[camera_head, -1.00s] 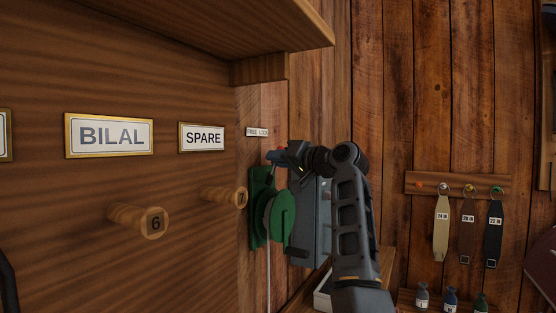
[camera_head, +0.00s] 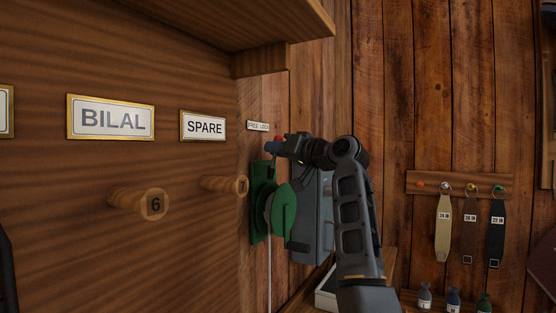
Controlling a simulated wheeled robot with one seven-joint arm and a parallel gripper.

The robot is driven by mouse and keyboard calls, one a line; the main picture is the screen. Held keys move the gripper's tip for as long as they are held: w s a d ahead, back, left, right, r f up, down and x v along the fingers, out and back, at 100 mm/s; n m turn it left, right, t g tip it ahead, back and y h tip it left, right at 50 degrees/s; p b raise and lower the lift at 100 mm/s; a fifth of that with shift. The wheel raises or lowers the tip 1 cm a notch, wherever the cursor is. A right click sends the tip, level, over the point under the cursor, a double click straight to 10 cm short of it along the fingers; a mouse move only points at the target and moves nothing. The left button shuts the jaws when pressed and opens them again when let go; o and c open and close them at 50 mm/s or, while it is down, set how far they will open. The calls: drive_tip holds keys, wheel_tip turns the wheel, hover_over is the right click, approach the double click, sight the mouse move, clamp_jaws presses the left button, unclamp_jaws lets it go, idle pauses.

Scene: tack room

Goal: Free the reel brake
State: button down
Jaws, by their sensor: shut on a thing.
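The green reel (camera_head: 283,210) is mounted on a green backing plate (camera_head: 259,212) against the wooden wall, with a pale line hanging below it. A small "FREE LOCK" label (camera_head: 258,126) is on the wall above it. My gripper (camera_head: 274,147) is just above the reel and below the right end of the label. It is shut on the reel brake lever, which is mostly hidden by the fingers. A small red spot shows at the top edge of the fingers; I cannot tell whether it belongs to the lever.
A grey box (camera_head: 311,215) is behind my forearm. A rack (camera_head: 456,184) with hanging straps is at right. A wooden shelf (camera_head: 220,25) overhangs above.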

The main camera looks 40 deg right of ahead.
drive_tip(key=shift+s+a+r+n+t+y+b, duration=0.15)
drive_tip(key=shift+a+n+b, duration=0.2)
drive_tip(key=shift+n+b, duration=0.45)
drive_tip(key=shift+s+a+n+t+y+b, duration=0.15)
drive_tip(key=shift+a+n+b, duration=0.25)
drive_tip(key=shift+n+b, duration=0.45)
drive_tip(key=shift+s+a+r+n+t+y+b, duration=0.15)
drive_tip(key=shift+a+n+b, duration=0.3)
drive_tip(key=shift+n, duration=0.6)
drive_tip(key=c, duration=1.3)
unclamp_jaws()
drive_tip(key=shift+o, duration=0.2)
drive_tip(key=b+v, duration=0.1)
drive_tip(key=v, duration=0.6)
drive_tip(key=shift+s+f, duration=0.2)
drive_tip(key=shift+s, duration=0.2)
drive_tip(key=shift+d, duration=0.15)
